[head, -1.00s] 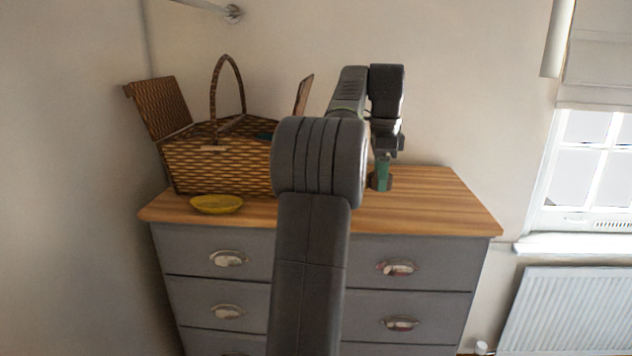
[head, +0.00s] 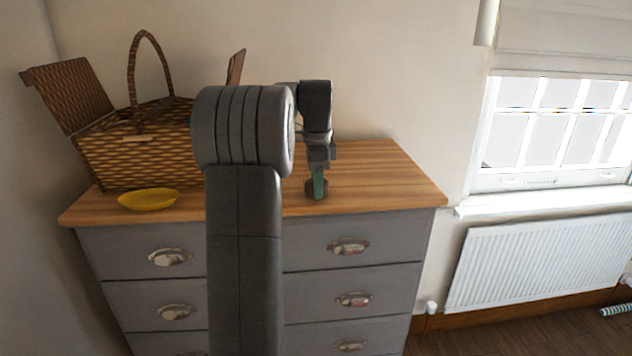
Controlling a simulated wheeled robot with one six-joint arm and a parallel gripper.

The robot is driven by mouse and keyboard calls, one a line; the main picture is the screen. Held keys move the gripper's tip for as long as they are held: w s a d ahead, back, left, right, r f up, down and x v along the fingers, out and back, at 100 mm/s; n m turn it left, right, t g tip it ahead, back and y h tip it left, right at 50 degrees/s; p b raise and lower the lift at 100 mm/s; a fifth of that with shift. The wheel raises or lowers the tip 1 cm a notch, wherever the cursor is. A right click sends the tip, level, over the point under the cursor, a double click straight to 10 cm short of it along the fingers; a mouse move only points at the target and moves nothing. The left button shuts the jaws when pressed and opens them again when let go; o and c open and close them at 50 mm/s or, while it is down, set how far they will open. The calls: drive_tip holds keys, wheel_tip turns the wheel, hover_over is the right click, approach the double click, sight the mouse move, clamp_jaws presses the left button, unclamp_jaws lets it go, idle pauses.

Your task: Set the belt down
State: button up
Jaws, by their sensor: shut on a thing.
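My gripper (head: 318,168) is shut on a small green and dark item, the belt (head: 317,188), and points down over the right half of the dresser's wooden top (head: 375,170). The belt shows only as a small bundle below the jaws, near the front edge of the top in the picture. I cannot tell whether it touches the wood. My arm hides the middle of the dresser.
A wicker picnic basket (head: 135,160) with raised lids stands at the left of the top. A yellow dish (head: 148,199) sits in front of it. Bare wood lies right of my gripper. A radiator (head: 545,260) is under the window at right.

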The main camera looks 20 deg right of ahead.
drive_tip(key=shift+f, duration=0.2)
drive_tip(key=shift+f, duration=0.2)
drive_tip(key=o, duration=1)
drive_tip(key=shift+r, duration=0.1)
wheel_tip(320, 180, up, 12)
drive_tip(key=shift+r, duration=0.1)
